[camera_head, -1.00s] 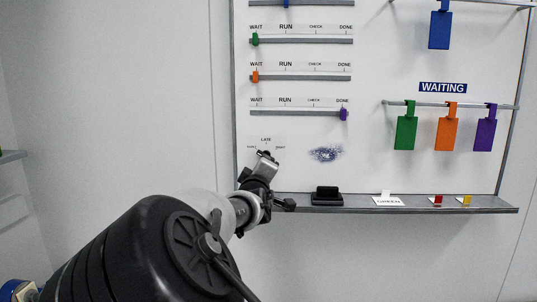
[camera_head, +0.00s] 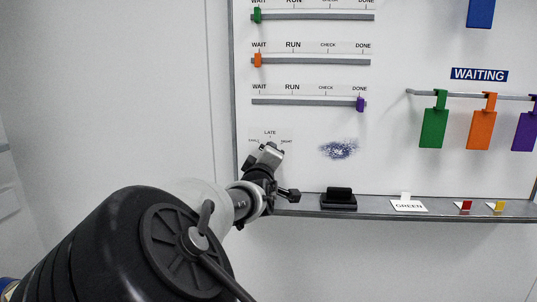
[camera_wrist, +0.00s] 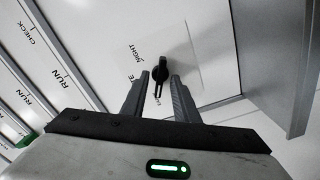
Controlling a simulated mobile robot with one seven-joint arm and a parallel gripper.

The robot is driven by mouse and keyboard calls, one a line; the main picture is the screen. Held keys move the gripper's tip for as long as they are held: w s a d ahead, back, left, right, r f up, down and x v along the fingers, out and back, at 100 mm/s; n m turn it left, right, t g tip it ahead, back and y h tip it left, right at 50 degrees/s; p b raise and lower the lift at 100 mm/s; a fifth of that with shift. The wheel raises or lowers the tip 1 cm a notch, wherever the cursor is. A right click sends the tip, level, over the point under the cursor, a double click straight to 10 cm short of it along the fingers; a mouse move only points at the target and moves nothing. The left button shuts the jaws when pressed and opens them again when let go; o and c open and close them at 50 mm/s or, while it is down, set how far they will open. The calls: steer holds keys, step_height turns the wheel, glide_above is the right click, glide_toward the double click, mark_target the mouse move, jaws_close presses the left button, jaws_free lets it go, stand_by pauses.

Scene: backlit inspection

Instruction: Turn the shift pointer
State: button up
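The shift pointer (camera_wrist: 160,72) is a small black knob with a narrow bar on a pale label plate, seen in the wrist view. The plate (camera_head: 270,134) shows the words LATE and NIGHT in the head view, low on the left of the whiteboard. My gripper (camera_wrist: 159,80) is open, with its two dark fingers on either side of the pointer's bar. A gap seems to show beside the bar, but I cannot tell whether a finger touches it. In the head view my gripper (camera_head: 266,154) covers most of the pointer.
Slider rails (camera_head: 310,102) lie above the plate. A blue smudge (camera_head: 338,149) is to its right. Coloured tags hang further right.

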jaws_close()
steer(key=shift+d+r+m+b, duration=0.15)
steer(key=shift+m+b, duration=2.7)
steer(key=shift+m, duration=3.1)
steer(key=shift+d+m+b, duration=0.15)
steer(key=shift+m+b, duration=2.7)
steer(key=shift+m, duration=3.1)
